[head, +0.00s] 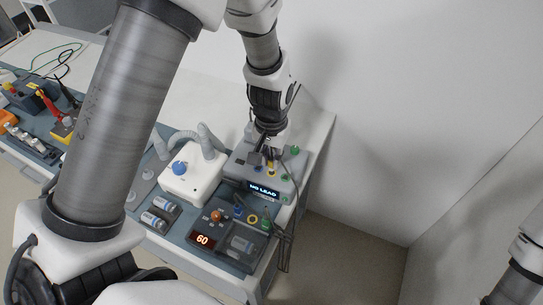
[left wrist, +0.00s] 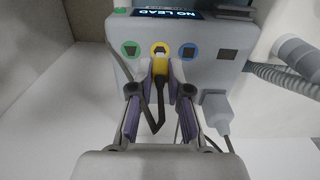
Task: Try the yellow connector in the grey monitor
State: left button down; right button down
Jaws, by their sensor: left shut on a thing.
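The grey monitor (head: 237,170) stands at the right end of the table, its display (head: 262,189) reading "NO LEAD". My left gripper (head: 268,150) is over it. In the left wrist view the gripper (left wrist: 161,82) is shut on the yellow connector (left wrist: 160,66), from which a dark cable hangs. The connector is in line with the yellow-ringed socket (left wrist: 159,46) on the monitor (left wrist: 205,75). It covers part of the socket, and I cannot tell whether it is seated. Beside it are a green-marked socket (left wrist: 130,49) and a blue-marked socket (left wrist: 188,51). My right gripper is out of view.
A white device with a blue knob (head: 180,168) and hose stands left of the monitor. A box with a "60" display (head: 202,239) is in front. A grey plug (left wrist: 217,105) sits at the monitor's side. White walls are close behind and right.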

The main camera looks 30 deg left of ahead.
pick_arm(q)
jog(key=shift+f+b, duration=0.45)
jog(key=shift+f, duration=0.5)
dwell(0.6)
jog(key=c, duration=1)
grip_release()
jog(key=shift+c, duration=0.2)
